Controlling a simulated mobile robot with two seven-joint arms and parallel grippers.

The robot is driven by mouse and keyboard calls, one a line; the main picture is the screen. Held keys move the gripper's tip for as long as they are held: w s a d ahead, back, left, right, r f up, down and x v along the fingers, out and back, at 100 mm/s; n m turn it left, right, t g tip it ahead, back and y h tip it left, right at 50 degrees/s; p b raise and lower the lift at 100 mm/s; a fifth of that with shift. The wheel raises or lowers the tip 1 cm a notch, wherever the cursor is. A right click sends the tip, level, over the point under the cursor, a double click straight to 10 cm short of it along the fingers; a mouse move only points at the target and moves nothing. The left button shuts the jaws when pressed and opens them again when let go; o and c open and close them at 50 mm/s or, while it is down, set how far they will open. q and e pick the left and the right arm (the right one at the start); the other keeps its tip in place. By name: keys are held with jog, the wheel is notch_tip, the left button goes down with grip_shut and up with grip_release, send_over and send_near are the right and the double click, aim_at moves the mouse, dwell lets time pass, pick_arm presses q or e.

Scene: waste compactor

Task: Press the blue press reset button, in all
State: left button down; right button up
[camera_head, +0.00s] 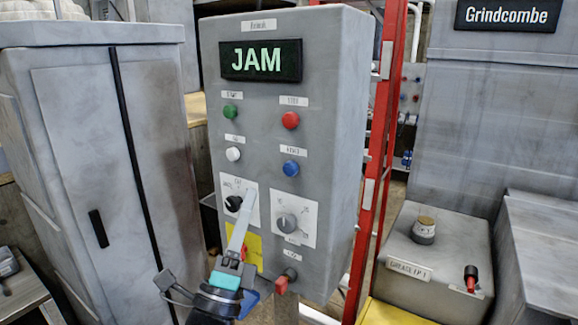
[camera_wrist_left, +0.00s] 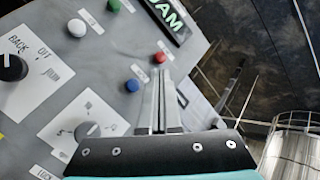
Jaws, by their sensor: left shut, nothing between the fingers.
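The blue button (camera_head: 291,168) sits on the right side of the grey control panel (camera_head: 335,110), below the red button (camera_head: 290,120). In the left wrist view the blue button (camera_wrist_left: 133,86) lies just left of my shut fingers. My left gripper (camera_head: 240,225) is shut and empty, in front of the panel's lower part. In the left wrist view the fingertips (camera_wrist_left: 160,72) point up toward the red button. I see no clear contact with the panel. My right gripper is out of view.
A lit display (camera_head: 260,60) reads JAM. Green (camera_head: 230,112) and white (camera_head: 233,154) buttons, a grey knob (camera_head: 287,222) and a red-handled switch (camera_head: 285,281) share the panel. A grey cabinet (camera_head: 85,140) stands left, a red frame (camera_head: 380,150) right.

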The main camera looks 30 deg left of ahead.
aim_at(290, 169)
pick_arm(q)
jog(key=shift+s+r, duration=0.1)
jog(key=shift+r, duration=0.1)
jog(key=w+b, duration=0.2)
jog(key=w, duration=0.6)
jog(key=shift+w+d, duration=0.3)
jog(key=shift+w, duration=0.1)
dwell(0.3)
jog(key=shift+w, duration=0.15)
dwell(1.6)
jog(key=shift+w+b, duration=0.3)
jog(key=shift+b, duration=0.05)
